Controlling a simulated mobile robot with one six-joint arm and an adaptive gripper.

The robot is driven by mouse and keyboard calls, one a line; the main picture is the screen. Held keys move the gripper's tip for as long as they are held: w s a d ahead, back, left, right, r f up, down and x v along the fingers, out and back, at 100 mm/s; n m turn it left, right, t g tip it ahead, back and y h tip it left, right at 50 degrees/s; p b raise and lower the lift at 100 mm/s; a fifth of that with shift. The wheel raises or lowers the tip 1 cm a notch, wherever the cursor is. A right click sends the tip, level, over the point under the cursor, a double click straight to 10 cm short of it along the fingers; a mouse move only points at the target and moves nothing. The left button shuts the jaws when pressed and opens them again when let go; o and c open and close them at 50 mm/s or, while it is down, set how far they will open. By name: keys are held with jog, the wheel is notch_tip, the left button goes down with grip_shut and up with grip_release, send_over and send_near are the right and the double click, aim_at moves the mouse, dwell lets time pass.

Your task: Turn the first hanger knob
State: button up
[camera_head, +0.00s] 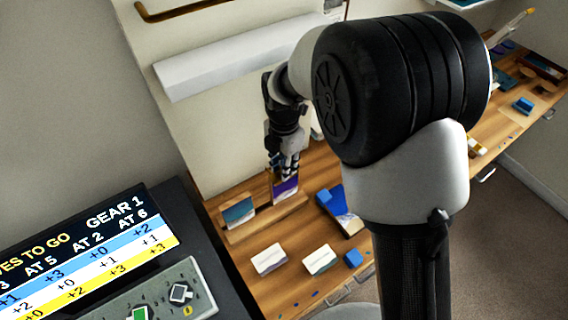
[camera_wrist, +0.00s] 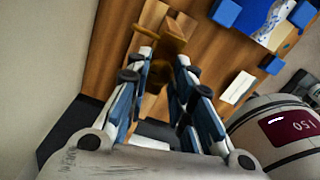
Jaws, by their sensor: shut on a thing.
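My gripper (camera_head: 287,172) reaches down over the workbench, its fingertips at the top of a small upright purple picture panel (camera_head: 284,191). In the wrist view my gripper (camera_wrist: 162,65) is shut on a brown piece (camera_wrist: 158,72) between its fingertips. I cannot tell whether this piece is a knob or the edge of the panel. My fingers hide part of it. No hanger knob can be clearly made out in the head view.
The wooden bench (camera_head: 235,262) also bears a second upright panel (camera_head: 239,212), pale cards (camera_head: 269,259) and blue blocks (camera_head: 354,258). A long white box-like bar (camera_head: 225,66) is on the wall above. A dark score board (camera_head: 85,245) stands at the left. My arm hides the middle of the bench.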

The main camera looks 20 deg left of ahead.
grip_shut()
jog(key=shift+m, duration=0.3)
